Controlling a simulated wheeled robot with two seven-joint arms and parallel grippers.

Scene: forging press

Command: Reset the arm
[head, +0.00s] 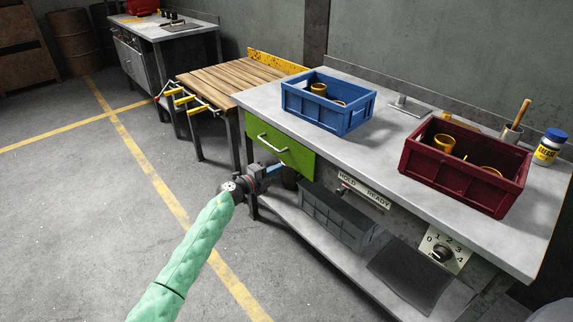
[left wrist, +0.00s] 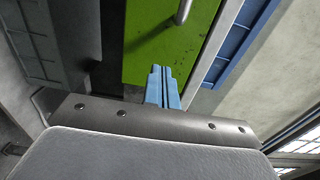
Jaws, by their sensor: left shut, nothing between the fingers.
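My left arm, in a green sleeve, reaches in from the bottom left of the head view. My left gripper (head: 277,169) is shut and empty, in front of the workbench and just below the green drawer (head: 278,148). In the left wrist view its blue fingers (left wrist: 163,72) are together, with the green drawer front (left wrist: 150,40) and its metal handle (left wrist: 183,12) beyond them. I cannot tell whether the fingertips touch the drawer. My right gripper is not in view.
On the workbench (head: 390,125) stand a blue crate (head: 329,108) and a dark red crate (head: 462,172), both holding yellow parts. A grey crate (head: 336,218) sits on the lower shelf, near a HOLD/READY panel and a dial (head: 442,252). The floor at left is clear.

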